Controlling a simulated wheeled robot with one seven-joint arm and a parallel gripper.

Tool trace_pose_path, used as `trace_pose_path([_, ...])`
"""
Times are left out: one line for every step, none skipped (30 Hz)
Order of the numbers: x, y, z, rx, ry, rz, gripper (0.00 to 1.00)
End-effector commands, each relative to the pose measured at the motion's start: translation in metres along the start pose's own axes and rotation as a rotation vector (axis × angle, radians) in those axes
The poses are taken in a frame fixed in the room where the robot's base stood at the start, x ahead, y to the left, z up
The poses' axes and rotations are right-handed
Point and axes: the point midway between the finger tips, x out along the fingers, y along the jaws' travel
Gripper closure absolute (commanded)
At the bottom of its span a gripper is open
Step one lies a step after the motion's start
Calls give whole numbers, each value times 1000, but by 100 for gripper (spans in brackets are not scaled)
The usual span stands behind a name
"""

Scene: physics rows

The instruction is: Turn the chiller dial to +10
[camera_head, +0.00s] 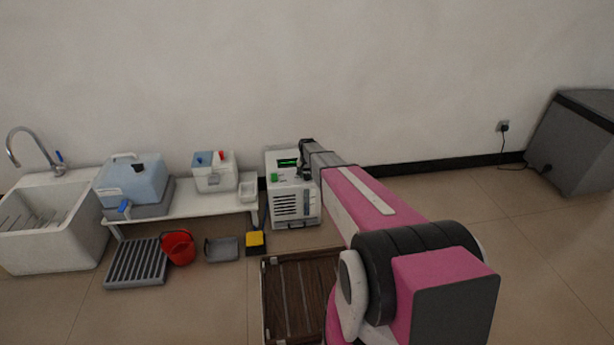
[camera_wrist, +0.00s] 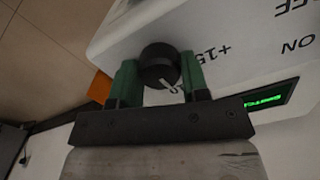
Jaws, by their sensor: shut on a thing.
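The chiller (camera_head: 291,197) is a white box with a vented front and a green display, standing on the floor by the wall at picture centre. In the wrist view its dial (camera_wrist: 158,62) is a round black knob with a pale pointer mark. Printed "+15" (camera_wrist: 212,54) shows beside the dial, upside down. The green display (camera_wrist: 265,101) is at the right, its reading not legible. My gripper (camera_wrist: 158,76) is shut on the dial, one green finger on each side. In the head view my arm reaches to the chiller and hides the dial. A +10 label is not readable.
A red bucket (camera_head: 178,248), grey tray (camera_head: 222,249) and yellow-topped block (camera_head: 255,243) are on the floor. A brown slatted pallet (camera_head: 290,290) lies in front.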

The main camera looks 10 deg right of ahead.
Motion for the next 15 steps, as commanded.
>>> trace_pose_path([0,0,0,24,0,0,82])
trace_pose_path([0,0,0,38,0,0,82])
trace_pose_path([0,0,0,54,0,0,82])
trace_pose_path([0,0,0,65,0,0,82])
trace_pose_path([0,0,0,76,0,0,82])
trace_pose_path([0,0,0,87,0,0,82])
trace_pose_path([0,0,0,95,0,0,82])
trace_pose_path([0,0,0,102,0,0,82])
trace_pose_path([0,0,0,109,0,0,82])
trace_pose_path([0,0,0,113,0,0,82])
trace_pose_path([0,0,0,117,0,0,82])
trace_pose_path([0,0,0,121,0,0,82])
trace_pose_path([0,0,0,124,0,0,82])
trace_pose_path([0,0,0,125,0,0,82])
trace_pose_path([0,0,0,127,0,0,82])
